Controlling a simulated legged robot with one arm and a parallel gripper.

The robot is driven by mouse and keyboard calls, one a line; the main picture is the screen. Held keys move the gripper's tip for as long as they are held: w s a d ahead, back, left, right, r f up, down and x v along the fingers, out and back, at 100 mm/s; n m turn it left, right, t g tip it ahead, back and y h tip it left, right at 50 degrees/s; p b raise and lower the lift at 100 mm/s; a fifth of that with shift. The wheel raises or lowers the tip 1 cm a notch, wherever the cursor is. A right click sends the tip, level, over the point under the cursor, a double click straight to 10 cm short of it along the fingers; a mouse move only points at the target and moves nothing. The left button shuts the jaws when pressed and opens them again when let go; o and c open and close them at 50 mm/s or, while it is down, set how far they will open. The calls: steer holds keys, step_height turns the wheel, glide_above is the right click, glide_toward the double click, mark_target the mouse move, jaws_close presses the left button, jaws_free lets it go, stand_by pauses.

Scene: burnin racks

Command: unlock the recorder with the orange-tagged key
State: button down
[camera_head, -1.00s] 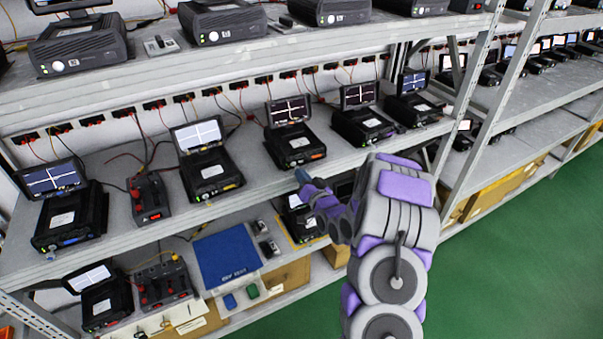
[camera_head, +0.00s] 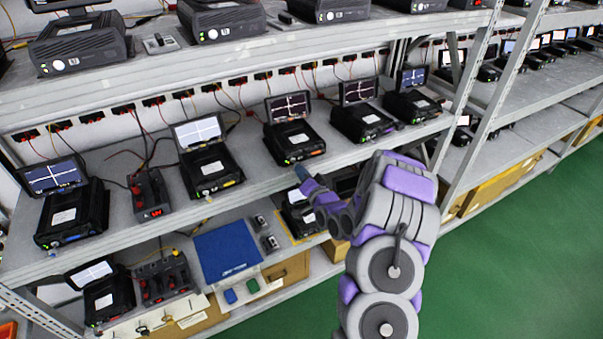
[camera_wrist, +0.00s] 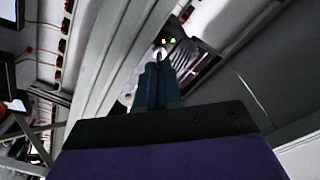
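My gripper (camera_head: 302,173) reaches in front of the middle shelf, below and close to the front of a recorder with an orange mark (camera_head: 293,140). In the wrist view its narrow dark fingers (camera_wrist: 157,80) are close together. A small pale ring-like thing shows at their tips; I cannot tell if it is held. Beyond them is a black device with green lights (camera_wrist: 180,50). Other recorders stand alongside with yellow (camera_head: 210,165), blue (camera_head: 70,210) and purple (camera_head: 362,118) marks. Small keys or tags (camera_head: 167,320) show on the lower shelf; I cannot make out an orange tag.
The middle shelf edge (camera_head: 255,188) runs just behind my gripper. The lower shelf holds a blue mat (camera_head: 226,252), a black recorder (camera_head: 300,212) and a red-knobbed power box (camera_head: 165,278). A rack post (camera_head: 482,120) stands to the right. The green floor (camera_head: 520,250) is clear.

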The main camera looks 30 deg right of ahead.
steer(key=c, duration=1.6)
jaws_free()
steer(key=shift+d, duration=0.15)
steer(key=shift+d, duration=0.1)
steer(key=s+p, duration=0.6)
steer(key=s, duration=1.1)
steer(key=shift+s+f+p, duration=0.1)
steer(key=shift+s+p, duration=0.05)
steer(key=shift+p, duration=0.25)
